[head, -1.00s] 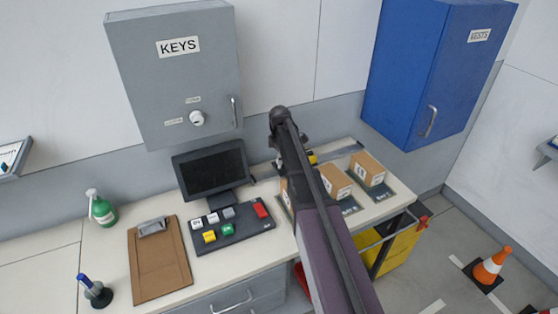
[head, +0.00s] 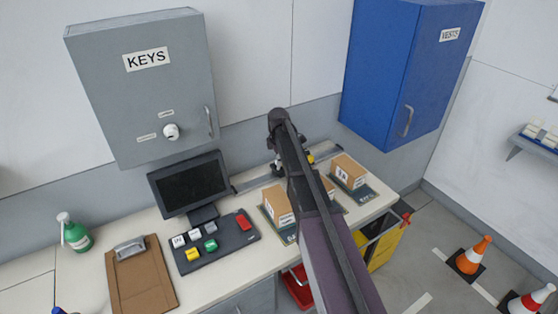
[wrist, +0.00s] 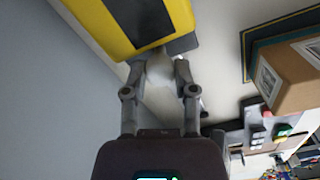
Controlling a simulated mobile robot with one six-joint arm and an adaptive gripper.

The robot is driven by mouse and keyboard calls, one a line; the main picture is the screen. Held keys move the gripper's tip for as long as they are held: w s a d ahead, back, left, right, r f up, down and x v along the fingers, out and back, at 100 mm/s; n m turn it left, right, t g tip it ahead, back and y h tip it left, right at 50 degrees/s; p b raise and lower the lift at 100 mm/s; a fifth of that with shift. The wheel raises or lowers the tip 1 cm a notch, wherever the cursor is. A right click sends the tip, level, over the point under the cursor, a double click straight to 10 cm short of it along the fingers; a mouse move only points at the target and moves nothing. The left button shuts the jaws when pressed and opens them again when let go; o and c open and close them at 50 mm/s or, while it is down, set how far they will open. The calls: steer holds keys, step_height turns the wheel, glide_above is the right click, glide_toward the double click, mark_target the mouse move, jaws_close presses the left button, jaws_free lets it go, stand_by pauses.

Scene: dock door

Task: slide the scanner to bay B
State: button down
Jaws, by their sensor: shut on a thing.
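The scanner shows in the wrist view as a yellow block (wrist: 112,32) with a dark panel. My gripper (wrist: 160,72) is shut on a pale rounded grip at the scanner's near end. In the head view only a small yellow part of the scanner (head: 311,158) shows behind my arm, on the rail (head: 254,182) along the back of the counter. Three cardboard boxes stand on dark mats in front of the rail: a left box (head: 277,204), a middle box (head: 328,189) partly behind my arm, and a right box (head: 348,170). I cannot read which mat is bay B.
A monitor (head: 190,184) and a button panel (head: 212,240) stand left of the boxes. A grey KEYS cabinet (head: 145,95) and a blue VESTS cabinet (head: 405,75) hang above. A clipboard (head: 141,280) lies at front left. The rail right of the scanner looks clear.

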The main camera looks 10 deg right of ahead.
steer(key=shift+a, duration=0.1)
steer(key=shift+c, duration=2)
jaws_free()
steer(key=shift+a, duration=0.1)
